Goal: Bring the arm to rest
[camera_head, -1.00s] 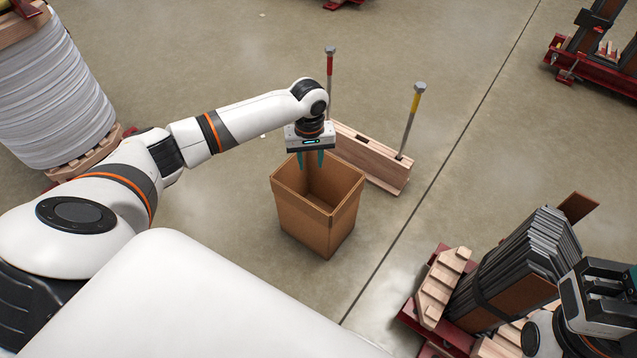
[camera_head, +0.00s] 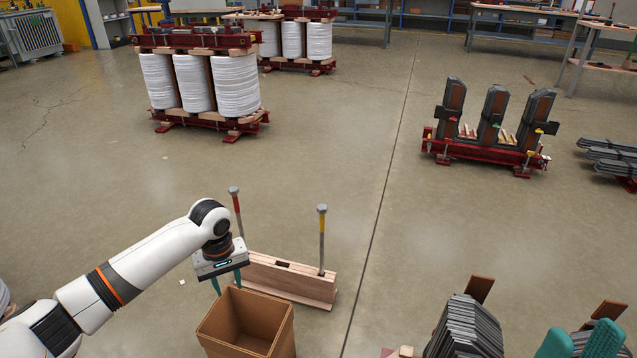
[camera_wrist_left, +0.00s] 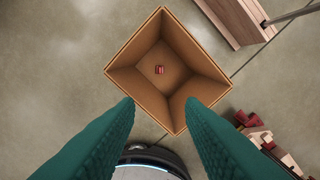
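My left arm (camera_head: 150,265) reaches in from the lower left in the head view. Its gripper (camera_head: 227,282) points down by the rear left edge of an open brown box (camera_head: 240,331). In the left wrist view the two teal fingers stand wide apart with nothing between them. The box also shows there (camera_wrist_left: 203,68), with a small red item (camera_wrist_left: 159,70) on its floor.
A wooden block (camera_head: 285,279) with two upright hammers, red-banded (camera_head: 236,210) and yellow-banded (camera_head: 322,240), stands behind the box. A stack of dark sheets (camera_head: 466,330) is near my right gripper. A coil assembly (camera_head: 200,85) and red-based core (camera_head: 490,140) stand farther back. Mid-floor is clear.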

